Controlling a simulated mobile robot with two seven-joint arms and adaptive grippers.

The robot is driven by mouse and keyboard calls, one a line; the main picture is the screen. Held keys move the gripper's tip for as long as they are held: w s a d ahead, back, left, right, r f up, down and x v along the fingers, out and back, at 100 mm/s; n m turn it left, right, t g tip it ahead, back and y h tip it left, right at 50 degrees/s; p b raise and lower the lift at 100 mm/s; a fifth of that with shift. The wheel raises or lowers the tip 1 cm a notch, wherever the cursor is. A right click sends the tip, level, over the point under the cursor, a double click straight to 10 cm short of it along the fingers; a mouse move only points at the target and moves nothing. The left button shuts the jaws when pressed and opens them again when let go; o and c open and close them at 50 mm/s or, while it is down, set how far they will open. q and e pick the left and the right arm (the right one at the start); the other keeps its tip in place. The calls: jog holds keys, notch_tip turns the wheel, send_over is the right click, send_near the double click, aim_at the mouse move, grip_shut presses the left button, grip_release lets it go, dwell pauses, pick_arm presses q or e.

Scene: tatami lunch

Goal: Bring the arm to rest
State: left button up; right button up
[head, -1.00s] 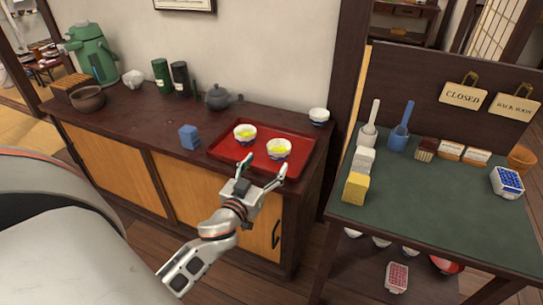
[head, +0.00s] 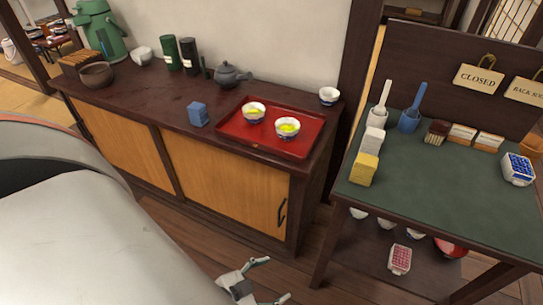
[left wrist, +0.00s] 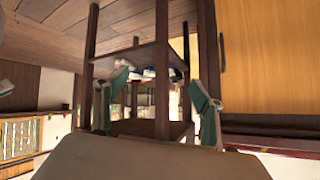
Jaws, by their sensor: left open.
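My left gripper (head: 268,279) is low at the bottom middle of the head view, in front of the cabinet and below its top. Its fingers are spread apart with nothing between them. In the left wrist view both fingers (left wrist: 160,98) show, wide apart, with the green table's shelf and legs beyond them. My right gripper is not seen in either view.
A dark cabinet (head: 150,120) holds a red tray (head: 240,141) with two bowls of yellow-green contents (head: 253,112) (head: 288,127), a blue block (head: 198,114) and a teapot (head: 231,73). A green-topped table (head: 440,190) stands to the right. Floor shows between them.

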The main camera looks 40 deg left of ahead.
pick_arm(q)
jog(key=shift+w, duration=0.1)
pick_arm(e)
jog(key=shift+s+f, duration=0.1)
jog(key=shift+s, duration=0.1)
pick_arm(q)
jog(key=shift+n, duration=0.3)
jog(key=r+p, duration=0.3)
jog(key=p, duration=0.2)
jog(key=d+r+p, duration=0.1)
jog(key=r+p, duration=0.1)
jog(key=p, duration=0.1)
jog(key=shift+s+r, duration=0.3)
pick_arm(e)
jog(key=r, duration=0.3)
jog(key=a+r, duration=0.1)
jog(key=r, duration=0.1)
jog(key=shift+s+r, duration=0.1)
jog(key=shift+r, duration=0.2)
